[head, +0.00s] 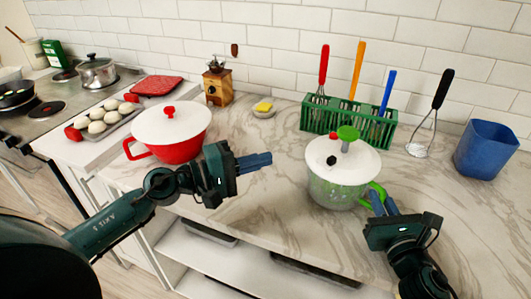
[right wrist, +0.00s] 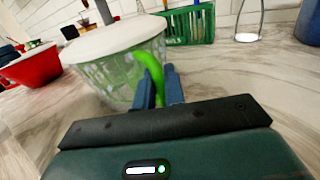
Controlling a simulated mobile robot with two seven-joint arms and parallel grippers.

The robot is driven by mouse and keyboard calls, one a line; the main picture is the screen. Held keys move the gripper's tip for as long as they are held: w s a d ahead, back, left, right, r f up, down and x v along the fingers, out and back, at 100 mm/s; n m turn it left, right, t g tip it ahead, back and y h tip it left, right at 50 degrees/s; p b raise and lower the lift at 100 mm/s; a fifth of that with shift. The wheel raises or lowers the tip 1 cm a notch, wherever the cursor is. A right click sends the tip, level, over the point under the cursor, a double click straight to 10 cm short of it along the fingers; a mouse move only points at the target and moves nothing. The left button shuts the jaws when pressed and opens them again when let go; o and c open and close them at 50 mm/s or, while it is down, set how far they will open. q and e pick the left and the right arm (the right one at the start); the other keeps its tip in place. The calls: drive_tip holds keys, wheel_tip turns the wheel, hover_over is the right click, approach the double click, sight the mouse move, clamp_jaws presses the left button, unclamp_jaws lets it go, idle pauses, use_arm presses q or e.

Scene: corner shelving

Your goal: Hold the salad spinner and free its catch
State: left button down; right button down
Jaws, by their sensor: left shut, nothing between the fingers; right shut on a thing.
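The salad spinner (head: 337,188) stands upright on the marble counter, with a clear bowl, green inside, and a white lid (head: 343,157). A green knob (head: 347,134) is on top, with a red button and a black button on the lid. Its green side handle (head: 378,192) is on the right. My right gripper (head: 383,200) is shut on this handle; the right wrist view shows the green handle (right wrist: 150,67) between the blue fingers (right wrist: 160,88). My left gripper (head: 268,160) is shut and empty, in the air left of the spinner, apart from it.
A red pot (head: 180,148) with a white lid stands left, behind my left arm. A green utensil rack (head: 350,125) is behind the spinner. A whisk (head: 421,148) and a blue bin (head: 486,150) are at right. A yellow sponge (head: 263,107) lies at the back.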

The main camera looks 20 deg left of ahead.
drive_tip(key=c, duration=1.4)
unclamp_jaws()
